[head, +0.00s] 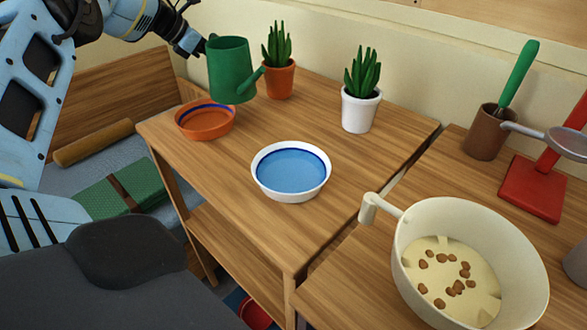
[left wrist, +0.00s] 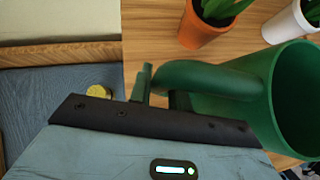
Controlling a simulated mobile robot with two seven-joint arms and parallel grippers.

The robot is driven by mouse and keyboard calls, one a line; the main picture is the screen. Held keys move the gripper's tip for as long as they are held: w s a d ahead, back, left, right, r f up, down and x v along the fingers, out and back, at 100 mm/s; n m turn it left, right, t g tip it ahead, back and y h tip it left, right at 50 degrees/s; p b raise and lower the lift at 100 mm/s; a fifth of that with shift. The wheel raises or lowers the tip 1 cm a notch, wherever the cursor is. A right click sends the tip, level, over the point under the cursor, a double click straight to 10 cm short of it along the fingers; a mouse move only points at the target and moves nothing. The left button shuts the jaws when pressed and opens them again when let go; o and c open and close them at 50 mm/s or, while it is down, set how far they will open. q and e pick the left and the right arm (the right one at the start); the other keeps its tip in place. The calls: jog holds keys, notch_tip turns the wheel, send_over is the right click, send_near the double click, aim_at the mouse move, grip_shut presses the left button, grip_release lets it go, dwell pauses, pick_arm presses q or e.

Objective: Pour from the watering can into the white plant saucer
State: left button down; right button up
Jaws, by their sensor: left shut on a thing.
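The green watering can (head: 230,72) is near the back left of the wooden table, its spout pointing right and upward. It seems held above the tabletop and looks roughly upright. My left gripper (head: 200,46) is shut on its handle, which also shows in the left wrist view (left wrist: 205,78). The can's inside is too dark to read. The white plant saucer (head: 291,197) stands on the table, right of and nearer than the can. Its inside is light blue, with a dark blue line around the wall. My right gripper is in neither view.
An orange saucer (head: 205,133) stands just below and left of the can. An orange-potted cactus (head: 279,82) and a white-potted cactus (head: 360,112) stand behind. A cream pot with brown bits (head: 400,270) is on the right-hand table. Bare tabletop surrounds the white saucer.

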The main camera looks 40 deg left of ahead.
pick_arm(q)
jog(key=shift+a, duration=0.1)
jog(key=shift+r, duration=0.1)
jog(key=shift+r+p, duration=0.35)
jog(key=shift+r, duration=3.1)
